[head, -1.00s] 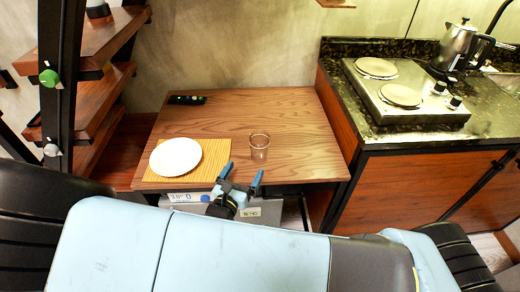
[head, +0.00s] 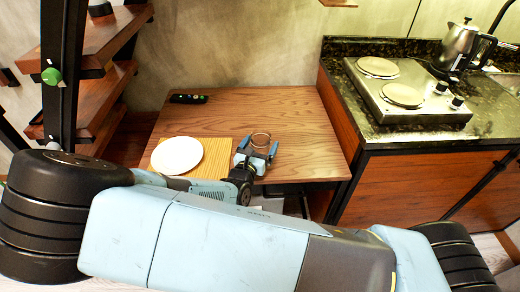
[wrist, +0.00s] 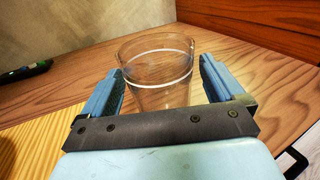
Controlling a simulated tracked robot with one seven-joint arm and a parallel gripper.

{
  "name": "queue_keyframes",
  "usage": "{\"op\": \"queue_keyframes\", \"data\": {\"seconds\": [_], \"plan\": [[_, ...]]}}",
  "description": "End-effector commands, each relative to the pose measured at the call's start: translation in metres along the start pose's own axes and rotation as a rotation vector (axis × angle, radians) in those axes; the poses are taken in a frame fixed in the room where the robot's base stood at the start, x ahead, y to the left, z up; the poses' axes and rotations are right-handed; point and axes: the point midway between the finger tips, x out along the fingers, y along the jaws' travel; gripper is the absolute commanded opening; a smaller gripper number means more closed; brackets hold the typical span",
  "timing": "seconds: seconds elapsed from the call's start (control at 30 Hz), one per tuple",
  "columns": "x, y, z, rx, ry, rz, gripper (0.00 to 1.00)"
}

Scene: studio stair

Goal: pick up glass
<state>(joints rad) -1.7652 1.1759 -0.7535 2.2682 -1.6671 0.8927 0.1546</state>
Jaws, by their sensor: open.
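The glass (head: 261,139) is a clear, empty-looking tumbler standing upright on the wooden table (head: 300,125). In the wrist view the glass (wrist: 158,70) shows a pale ring near its rim, and its lower part is hidden behind my gripper. My gripper (head: 258,151) is open at the near side of the glass. In the wrist view its blue fingers (wrist: 165,85) stand to the left and right of the glass, with a gap visible at the right finger. I cannot tell whether the left finger touches it.
A white plate (head: 177,155) on a bamboo mat (head: 216,158) lies left of my gripper. A dark remote (head: 188,98) is at the back left. A counter with a hotplate (head: 418,98) and kettle (head: 456,45) stands right. The table's right side is clear.

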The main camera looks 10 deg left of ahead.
Motion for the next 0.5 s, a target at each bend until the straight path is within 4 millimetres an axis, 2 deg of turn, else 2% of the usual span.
{"op": "queue_keyframes", "data": {"seconds": [0.27, 0.5], "plan": [[0.0041, -0.0004, -0.0002, 0.000, 0.001, -0.001, 0.95], [0.0040, -0.0005, -0.0001, 0.000, 0.001, -0.001, 0.74]]}}
